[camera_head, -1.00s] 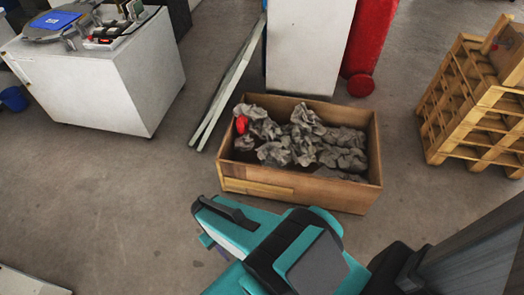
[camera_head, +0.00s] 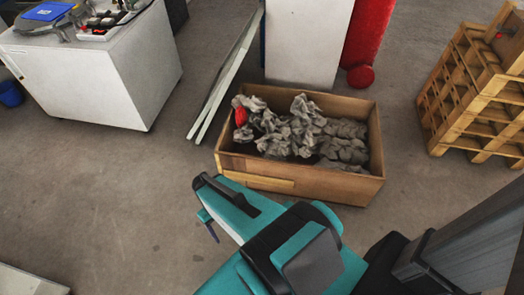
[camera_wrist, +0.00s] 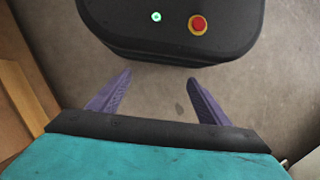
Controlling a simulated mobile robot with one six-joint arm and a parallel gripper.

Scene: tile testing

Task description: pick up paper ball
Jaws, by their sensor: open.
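Several crumpled grey paper balls (camera_head: 305,125) lie heaped in an open wooden crate (camera_head: 255,183) on the floor. Which one is the paper ball of the task I cannot tell. A red item (camera_head: 240,117) lies among them at the crate's left end. My gripper (camera_head: 212,234) is in front of and to the left of the crate, outside it. In the wrist view, my gripper (camera_wrist: 160,80) has its two purple fingers spread, with bare floor between them. A wooden side, apparently the crate's (camera_wrist: 18,95), shows at the left edge there. No paper shows in the wrist view.
A white cabinet (camera_head: 125,85) stands at the left. Pale boards (camera_head: 226,78) lean beside a white block (camera_head: 305,40) behind the crate. A red cylinder (camera_head: 375,35) stands behind too. Wooden pallets (camera_head: 470,110) stand right. The floor (camera_head: 110,210) left of my gripper is clear.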

